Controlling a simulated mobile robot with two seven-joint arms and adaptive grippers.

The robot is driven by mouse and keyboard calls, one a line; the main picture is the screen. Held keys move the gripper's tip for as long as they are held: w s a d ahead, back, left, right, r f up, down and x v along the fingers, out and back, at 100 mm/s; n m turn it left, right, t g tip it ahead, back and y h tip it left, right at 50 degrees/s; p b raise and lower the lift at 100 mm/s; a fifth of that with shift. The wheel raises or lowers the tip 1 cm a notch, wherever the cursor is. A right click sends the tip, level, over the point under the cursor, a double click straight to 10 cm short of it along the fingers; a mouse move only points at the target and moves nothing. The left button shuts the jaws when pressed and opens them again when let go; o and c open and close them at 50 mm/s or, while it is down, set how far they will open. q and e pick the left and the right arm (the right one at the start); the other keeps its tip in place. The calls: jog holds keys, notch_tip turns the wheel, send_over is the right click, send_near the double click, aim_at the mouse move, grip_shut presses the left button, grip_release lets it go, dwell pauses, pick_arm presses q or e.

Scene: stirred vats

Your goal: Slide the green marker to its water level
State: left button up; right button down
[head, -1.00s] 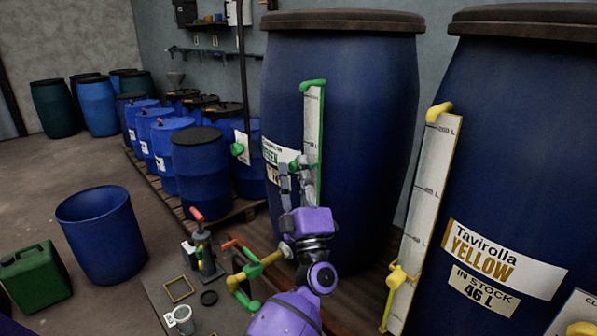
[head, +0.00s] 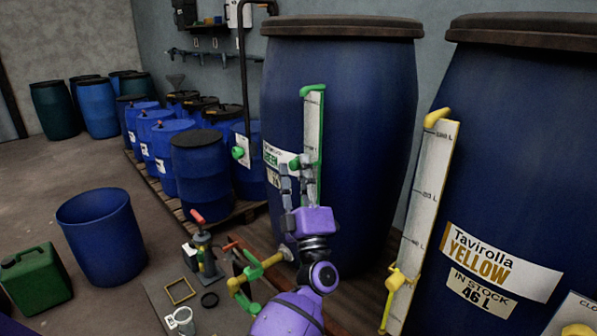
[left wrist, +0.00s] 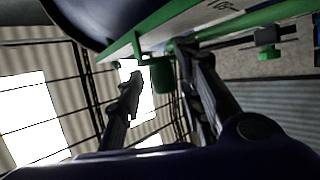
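The green-framed level gauge (head: 313,135) stands upright on the front of the large blue vat (head: 365,120). The green marker (head: 305,160) sits on the gauge at about mid-height, partly hidden by my fingers. My left gripper (head: 294,168) is at the marker, fingers pointing up. In the left wrist view, the fingers stand apart on either side of the marker's green knob (left wrist: 163,76), with gaps visible, so it is open around the knob. The water level is not readable. My right gripper is not in view.
A second vat (head: 510,170) labelled Tavirolla Yellow, with a yellow-marked gauge (head: 420,210), stands to the right. Small blue drums (head: 200,170) sit on a pallet behind. An open blue tub (head: 102,240) is left.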

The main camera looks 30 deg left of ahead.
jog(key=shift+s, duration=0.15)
pick_arm(q)
jog(key=v, duration=1.2)
jog(key=shift+w, duration=0.1)
